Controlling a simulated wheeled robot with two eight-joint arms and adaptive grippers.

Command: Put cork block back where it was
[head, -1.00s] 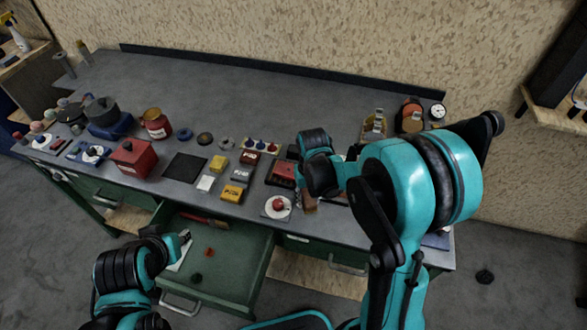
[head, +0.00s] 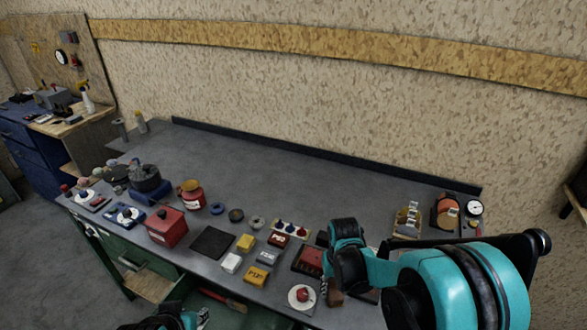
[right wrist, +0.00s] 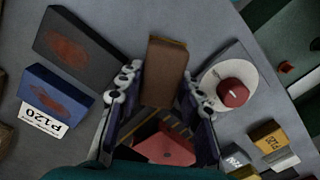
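The cork block (right wrist: 165,70) is a brown block in the middle of the right wrist view. My right gripper (right wrist: 163,78) has a finger close against each side of it and appears shut on it. In the head view the block (head: 335,299) shows below my right gripper, just right of a white disc with a red knob (head: 302,296). Whether it touches the bench is hard to tell. My left gripper (head: 202,318) barely shows at the bottom edge, its fingers unclear.
A blue block labelled P120 (right wrist: 55,95) and a dark slab (right wrist: 78,48) lie nearby. Yellow and white blocks, a dark mat (head: 212,243) and a red box (head: 167,227) stand left. The rear bench is clear.

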